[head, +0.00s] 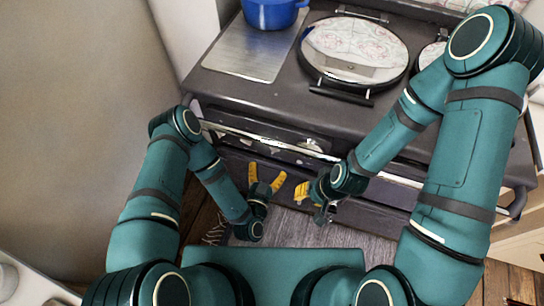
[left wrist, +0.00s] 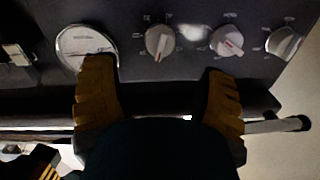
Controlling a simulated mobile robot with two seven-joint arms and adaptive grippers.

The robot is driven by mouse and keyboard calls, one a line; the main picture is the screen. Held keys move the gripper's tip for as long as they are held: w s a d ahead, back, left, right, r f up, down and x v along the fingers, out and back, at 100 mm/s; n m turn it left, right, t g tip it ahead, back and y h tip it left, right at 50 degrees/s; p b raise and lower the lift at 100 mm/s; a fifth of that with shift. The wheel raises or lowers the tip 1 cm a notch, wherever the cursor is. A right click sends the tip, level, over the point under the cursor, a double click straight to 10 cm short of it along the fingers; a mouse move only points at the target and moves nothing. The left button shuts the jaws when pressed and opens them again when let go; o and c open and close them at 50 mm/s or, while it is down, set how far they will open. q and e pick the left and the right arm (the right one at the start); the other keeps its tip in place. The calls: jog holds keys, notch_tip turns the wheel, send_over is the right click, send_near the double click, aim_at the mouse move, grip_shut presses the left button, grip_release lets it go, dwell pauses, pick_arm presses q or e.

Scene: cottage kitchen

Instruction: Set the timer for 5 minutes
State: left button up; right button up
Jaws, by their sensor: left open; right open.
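In the head view my left gripper (head: 265,180) is in front of the stove. My right gripper (head: 303,192) is open beside it.
A metal rail (head: 268,135) runs along the stove front, between my grippers and the panel. A blue pot (head: 270,12), a steel plate (head: 246,52) and a round hob lid (head: 355,48) are on top. A wall stands at the left.

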pick_arm(q)
jog(key=shift+v, duration=2.3)
